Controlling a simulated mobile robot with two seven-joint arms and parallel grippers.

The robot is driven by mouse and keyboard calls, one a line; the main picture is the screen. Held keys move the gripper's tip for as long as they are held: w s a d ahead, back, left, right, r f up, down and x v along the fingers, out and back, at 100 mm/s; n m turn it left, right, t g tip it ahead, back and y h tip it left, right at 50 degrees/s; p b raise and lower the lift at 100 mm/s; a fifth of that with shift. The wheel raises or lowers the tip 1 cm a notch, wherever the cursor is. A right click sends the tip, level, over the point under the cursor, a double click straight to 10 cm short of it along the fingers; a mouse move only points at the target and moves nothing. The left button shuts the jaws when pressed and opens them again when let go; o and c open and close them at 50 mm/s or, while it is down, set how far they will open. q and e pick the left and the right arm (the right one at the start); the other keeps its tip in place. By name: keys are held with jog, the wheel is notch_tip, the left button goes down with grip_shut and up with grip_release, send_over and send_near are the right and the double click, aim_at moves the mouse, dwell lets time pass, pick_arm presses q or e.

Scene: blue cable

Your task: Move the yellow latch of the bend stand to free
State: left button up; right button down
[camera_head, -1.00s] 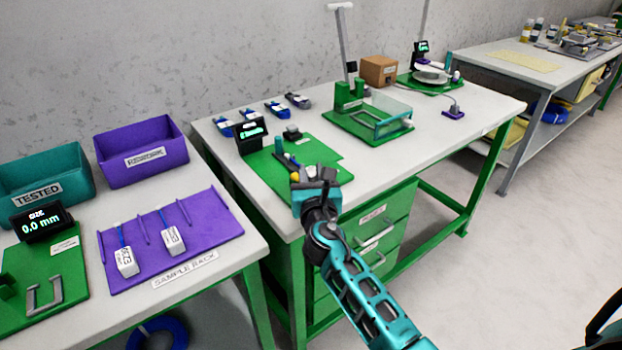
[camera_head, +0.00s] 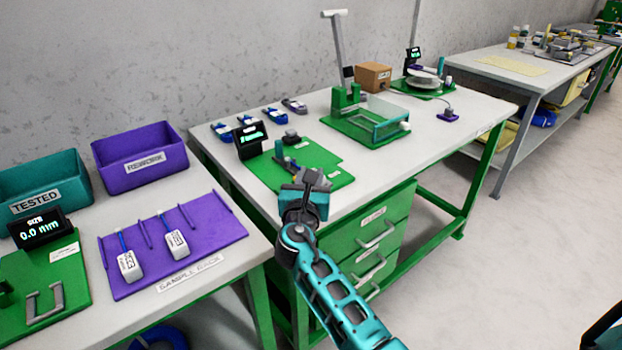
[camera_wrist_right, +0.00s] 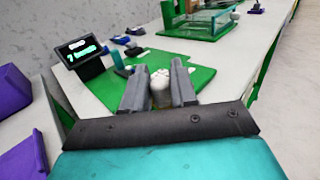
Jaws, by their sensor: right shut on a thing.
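The bend stand is a green plate (camera_head: 262,169) on the middle table, with a small black display (camera_head: 250,139) at its back left corner. It also shows in the wrist view as a green plate (camera_wrist_right: 100,88) with a lit display (camera_wrist_right: 80,55). My right gripper (camera_head: 308,182) is over the front part of the plate. In the wrist view its two grey fingers (camera_wrist_right: 158,88) are closed around a rounded, pale yellowish piece (camera_wrist_right: 160,90), which looks like the yellow latch. In the head view the gripper hides the latch. My left gripper is not in view.
A green fixture with a clear guard (camera_head: 388,118) stands to the right on the same table. The left table holds a purple sample rack (camera_head: 215,215) and teal and purple bins.

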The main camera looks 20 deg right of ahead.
dwell(0.3)
jog(key=c, duration=1)
grip_release()
